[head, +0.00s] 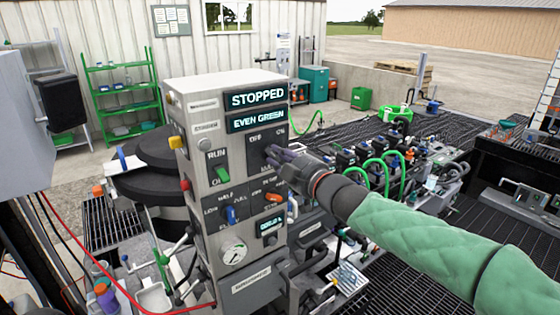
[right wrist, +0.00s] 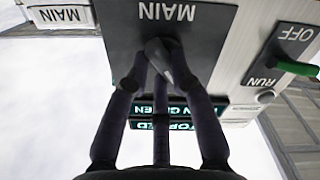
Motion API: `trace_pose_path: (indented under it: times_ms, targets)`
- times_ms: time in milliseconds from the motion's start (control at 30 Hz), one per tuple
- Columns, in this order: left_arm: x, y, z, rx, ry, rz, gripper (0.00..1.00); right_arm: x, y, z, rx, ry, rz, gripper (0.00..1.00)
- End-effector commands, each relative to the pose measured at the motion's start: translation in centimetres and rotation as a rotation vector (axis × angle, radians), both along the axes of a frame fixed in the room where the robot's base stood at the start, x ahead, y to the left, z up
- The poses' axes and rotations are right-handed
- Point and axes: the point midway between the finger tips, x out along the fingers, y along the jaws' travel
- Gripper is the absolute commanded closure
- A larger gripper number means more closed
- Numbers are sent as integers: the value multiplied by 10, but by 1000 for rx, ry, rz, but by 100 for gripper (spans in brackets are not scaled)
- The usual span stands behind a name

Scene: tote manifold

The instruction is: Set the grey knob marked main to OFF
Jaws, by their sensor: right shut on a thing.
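The grey knob marked main (right wrist: 158,50) sits on a dark plate (head: 258,148) on the front of a grey control cabinet (head: 205,88). The plate's MAIN lettering shows upside down in the right wrist view. My right gripper (head: 272,156) reaches in from the right and is shut on the knob. Its fingers (right wrist: 158,62) close around the knob from both sides. In the head view the fingers hide the knob, so its pointer direction cannot be told there. My left gripper is not in view.
Displays above read STOPPED (head: 257,97) and EVEN GREEN (head: 256,120). A pressure gauge (head: 234,253) sits lower. A manifold with green hoses (head: 385,165) stands to the right.

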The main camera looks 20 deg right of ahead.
Motion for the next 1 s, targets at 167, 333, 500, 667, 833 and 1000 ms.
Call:
trace_pose_path:
  times_ms: [167, 333, 500, 667, 833, 1000]
  targets:
    - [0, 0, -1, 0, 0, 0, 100, 0, 0, 1, -17, -7, 1, 100]
    - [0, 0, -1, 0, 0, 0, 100, 0, 0, 1, -19, -8, 1, 100]
    - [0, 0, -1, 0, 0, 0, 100, 0, 0, 1, -19, -8, 1, 100]
    - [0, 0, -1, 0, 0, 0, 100, 0, 0, 1, -19, -8, 1, 52]
    - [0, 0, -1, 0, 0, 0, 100, 0, 0, 0, -17, -6, 0, 52]
    - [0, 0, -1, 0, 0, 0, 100, -4, -2, 0, -17, -6, 0, 52]
